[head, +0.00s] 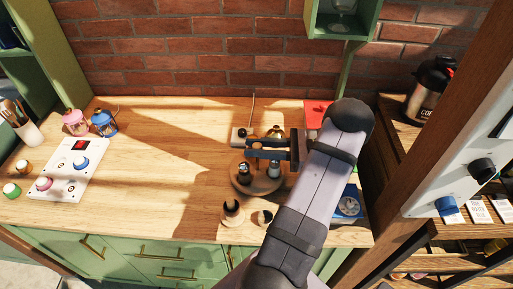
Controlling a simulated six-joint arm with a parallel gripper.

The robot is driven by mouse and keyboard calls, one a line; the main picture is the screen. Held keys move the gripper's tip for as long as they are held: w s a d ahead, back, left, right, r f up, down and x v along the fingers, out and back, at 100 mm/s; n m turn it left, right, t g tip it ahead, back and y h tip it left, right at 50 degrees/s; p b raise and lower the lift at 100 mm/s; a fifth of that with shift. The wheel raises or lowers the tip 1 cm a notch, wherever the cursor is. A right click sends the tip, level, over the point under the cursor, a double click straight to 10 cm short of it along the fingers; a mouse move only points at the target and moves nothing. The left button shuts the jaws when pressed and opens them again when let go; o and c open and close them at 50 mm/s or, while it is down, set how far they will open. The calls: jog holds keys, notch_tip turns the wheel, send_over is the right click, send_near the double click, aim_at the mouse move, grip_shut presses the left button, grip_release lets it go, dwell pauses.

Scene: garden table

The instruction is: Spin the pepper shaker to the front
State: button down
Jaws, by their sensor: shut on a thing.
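A round wooden turntable (243,187) stands on the right part of the table, with small shaker-like items on it. One has a dark top (244,172) and stands at its left front. A paler one (273,170) stands at its right front. I cannot tell which is the pepper shaker. My gripper (250,149) reaches in from the right over the back of the turntable, its fingers pointing left. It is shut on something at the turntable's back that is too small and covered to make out.
A small wooden piece on a coaster (232,209) and a small dark-and-light item (265,217) stand in front of the turntable. A gold object (275,131) and a small box (239,134) lie behind. A blue dial device (348,206) is at the right. The table's middle (165,160) is clear.

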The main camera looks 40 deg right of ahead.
dwell(0.5)
jog(key=c, duration=1.5)
grip_release()
jog(key=shift+s+d, duration=0.1)
jog(key=b+v, duration=0.2)
jog(key=v, duration=0.4)
jog(key=shift+s+d+r+b, duration=0.1)
jog(key=shift+s+d+b, duration=0.25)
jog(key=shift+d+b, duration=0.05)
